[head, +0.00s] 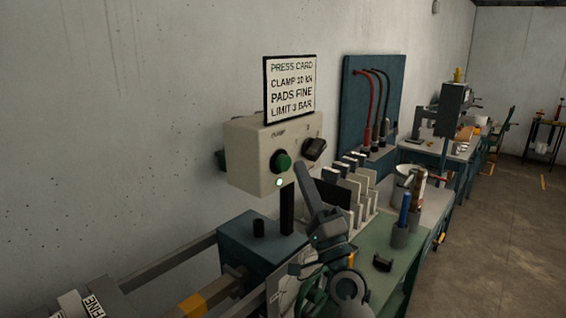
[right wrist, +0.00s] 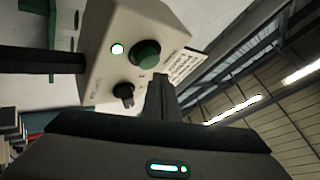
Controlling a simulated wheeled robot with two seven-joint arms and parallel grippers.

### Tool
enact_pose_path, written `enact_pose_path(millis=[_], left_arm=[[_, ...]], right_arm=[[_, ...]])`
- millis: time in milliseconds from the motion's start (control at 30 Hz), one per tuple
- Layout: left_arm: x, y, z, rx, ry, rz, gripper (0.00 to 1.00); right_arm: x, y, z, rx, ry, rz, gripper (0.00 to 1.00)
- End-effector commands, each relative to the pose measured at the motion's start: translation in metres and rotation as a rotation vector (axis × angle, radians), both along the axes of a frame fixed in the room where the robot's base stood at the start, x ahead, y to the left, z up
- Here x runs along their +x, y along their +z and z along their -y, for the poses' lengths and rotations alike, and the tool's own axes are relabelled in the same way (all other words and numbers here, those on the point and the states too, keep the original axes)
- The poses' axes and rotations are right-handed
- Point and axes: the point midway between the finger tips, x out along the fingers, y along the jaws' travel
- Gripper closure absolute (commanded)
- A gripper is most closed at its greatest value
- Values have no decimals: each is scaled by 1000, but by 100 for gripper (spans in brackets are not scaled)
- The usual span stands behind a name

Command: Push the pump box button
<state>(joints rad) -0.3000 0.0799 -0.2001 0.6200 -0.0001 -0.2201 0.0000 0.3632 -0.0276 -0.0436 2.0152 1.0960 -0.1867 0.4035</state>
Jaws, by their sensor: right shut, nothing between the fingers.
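The pump box (head: 248,152) is a beige box by the wall, with a round green button (head: 281,161) on its front. A small lamp (head: 279,183) below the button glows pale green, and a black knob (head: 314,148) sits to its right. My right gripper (head: 301,170) is shut and empty, its tip close to the button, just right of it in the head view. In the right wrist view the fingers (right wrist: 161,82) point up close to the green button (right wrist: 146,53); I cannot tell whether they touch it. My left gripper is not in view.
A card sign (head: 290,88) stands on top of the box. A black upright post (head: 287,208) rises from a blue block (head: 250,240) below it. A rack of pale plates (head: 355,190) and a cup with a blue-handled tool (head: 402,232) stand on the bench to the right.

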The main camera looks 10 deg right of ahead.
Motion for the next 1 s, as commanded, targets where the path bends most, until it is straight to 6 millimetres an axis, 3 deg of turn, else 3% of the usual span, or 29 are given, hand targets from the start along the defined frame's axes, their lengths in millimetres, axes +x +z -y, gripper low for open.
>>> enact_pose_path(millis=[700, 1000], left_arm=[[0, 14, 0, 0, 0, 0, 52], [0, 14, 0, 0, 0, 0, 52]], right_arm=[[-43, 1, 33, -1, -1, 0, 100], [-46, 0, 36, 0, 0, 0, 100]])
